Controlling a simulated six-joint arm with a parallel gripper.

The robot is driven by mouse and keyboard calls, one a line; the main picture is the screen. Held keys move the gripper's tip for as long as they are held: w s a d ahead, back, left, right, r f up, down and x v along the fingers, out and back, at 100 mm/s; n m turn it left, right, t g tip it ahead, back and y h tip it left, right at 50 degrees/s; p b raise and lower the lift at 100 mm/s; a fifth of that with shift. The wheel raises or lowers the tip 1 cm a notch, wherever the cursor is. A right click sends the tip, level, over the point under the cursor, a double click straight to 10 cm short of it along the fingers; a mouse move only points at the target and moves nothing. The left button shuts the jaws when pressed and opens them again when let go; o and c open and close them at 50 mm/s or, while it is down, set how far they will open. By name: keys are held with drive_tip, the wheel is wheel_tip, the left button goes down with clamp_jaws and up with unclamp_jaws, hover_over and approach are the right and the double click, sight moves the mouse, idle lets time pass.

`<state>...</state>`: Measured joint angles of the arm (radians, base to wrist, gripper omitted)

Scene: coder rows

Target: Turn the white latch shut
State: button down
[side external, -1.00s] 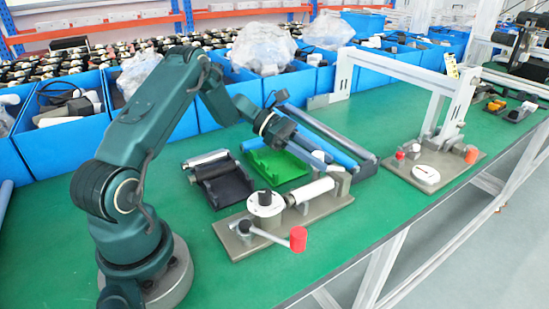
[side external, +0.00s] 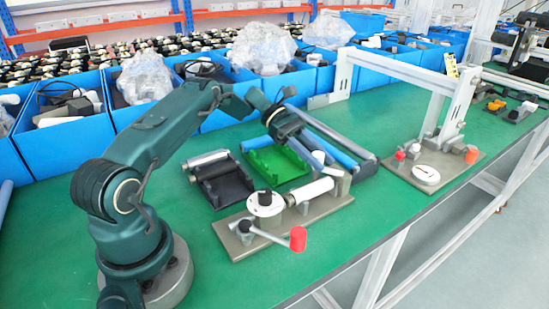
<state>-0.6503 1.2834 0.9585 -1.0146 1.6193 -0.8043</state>
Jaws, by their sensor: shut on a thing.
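My gripper (side external: 319,160) points down and to the right, with its tips at the back right end of a grey fixture plate (side external: 238,240). It appears shut on a small whitish part beside the grey upright post (side external: 343,182), which looks like the white latch; the fingers hide most of it. On the same plate are a white horizontal cylinder (side external: 312,192), a white disc (side external: 262,210) with a black knob (side external: 264,197), and a lever with a red knob (side external: 298,239).
A green tray (side external: 275,168) and a black tray (side external: 225,185) lie behind the fixture. A second fixture (side external: 440,178) with a white frame stands at the right. Blue bins (side external: 60,148) line the back. The green table is clear in front.

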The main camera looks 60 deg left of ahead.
drive_tip(key=shift+r, duration=0.15)
drive_tip(key=c, duration=0.6)
unclamp_jaws()
drive_tip(key=shift+v, duration=1.9)
drive_tip(key=shift+s+a+r, duration=0.1)
drive_tip(key=shift+s+a, duration=0.05)
drive_tip(key=shift+a, duration=0.4)
